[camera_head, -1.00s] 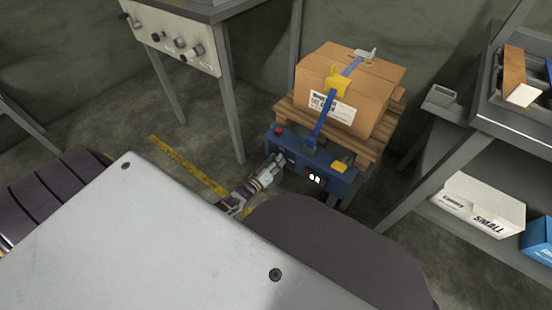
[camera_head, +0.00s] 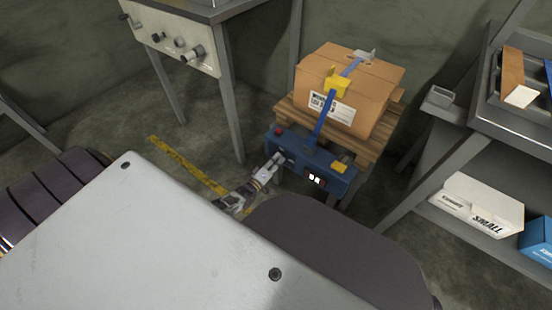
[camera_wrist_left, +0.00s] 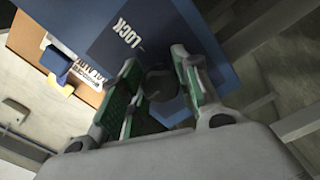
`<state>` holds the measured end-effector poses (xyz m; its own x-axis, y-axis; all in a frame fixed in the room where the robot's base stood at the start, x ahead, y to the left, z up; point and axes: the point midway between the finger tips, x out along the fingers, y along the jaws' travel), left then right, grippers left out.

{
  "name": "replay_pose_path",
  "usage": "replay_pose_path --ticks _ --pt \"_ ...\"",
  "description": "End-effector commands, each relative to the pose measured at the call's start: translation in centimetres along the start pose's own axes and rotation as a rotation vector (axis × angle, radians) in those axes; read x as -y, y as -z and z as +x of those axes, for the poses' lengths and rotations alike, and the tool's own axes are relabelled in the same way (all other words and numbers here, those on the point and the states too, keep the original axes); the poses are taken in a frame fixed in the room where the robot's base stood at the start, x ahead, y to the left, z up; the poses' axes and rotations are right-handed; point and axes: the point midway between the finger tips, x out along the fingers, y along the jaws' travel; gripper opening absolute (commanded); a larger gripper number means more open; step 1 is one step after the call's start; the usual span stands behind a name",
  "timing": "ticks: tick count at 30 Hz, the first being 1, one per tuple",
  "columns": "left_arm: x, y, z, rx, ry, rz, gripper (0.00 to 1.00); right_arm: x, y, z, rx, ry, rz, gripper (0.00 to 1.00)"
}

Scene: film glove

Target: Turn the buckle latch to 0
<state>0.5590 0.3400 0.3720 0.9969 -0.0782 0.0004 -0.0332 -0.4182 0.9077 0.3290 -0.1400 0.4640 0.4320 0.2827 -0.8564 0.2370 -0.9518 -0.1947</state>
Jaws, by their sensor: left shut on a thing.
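A blue machine front (camera_head: 320,170) stands below a strapped cardboard box (camera_head: 345,85). A dark round knob (camera_wrist_left: 160,85), which looks like the latch, sits on its blue face beside a "LOCK" label (camera_wrist_left: 128,36) in the left wrist view. My left gripper (camera_head: 278,160) reaches the left part of the front. In the left wrist view its green-padded fingers (camera_wrist_left: 162,88) stand on both sides of the knob, shut on it. The knob is hidden by the gripper in the head view. My right gripper is not in view.
A small display (camera_head: 314,179) with white marks, too small to read, is right of my gripper. A red button (camera_head: 278,131) and a yellow part (camera_head: 339,167) are on the front. A blue strap (camera_head: 322,126) crosses the box. A grey table leg (camera_head: 228,110) stands left.

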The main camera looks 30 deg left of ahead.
Motion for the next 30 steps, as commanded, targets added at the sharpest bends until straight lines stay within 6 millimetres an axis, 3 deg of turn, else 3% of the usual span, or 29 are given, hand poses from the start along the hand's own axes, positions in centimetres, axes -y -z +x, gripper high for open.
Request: replay_pose_path --ticks 5,6,11,30 --pt "0.1 0.0 0.0 0.000 0.002 -0.001 0.08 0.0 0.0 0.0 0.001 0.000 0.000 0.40" --pt "0.1 0.0 0.0 0.000 0.002 -0.001 0.35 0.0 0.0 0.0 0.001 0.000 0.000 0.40" --pt "0.1 0.0 0.0 0.000 0.002 0.000 0.54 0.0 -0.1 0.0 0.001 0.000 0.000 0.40" --pt "0.1 0.0 -1.1 0.001 0.002 0.001 0.54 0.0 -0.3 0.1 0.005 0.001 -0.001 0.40"
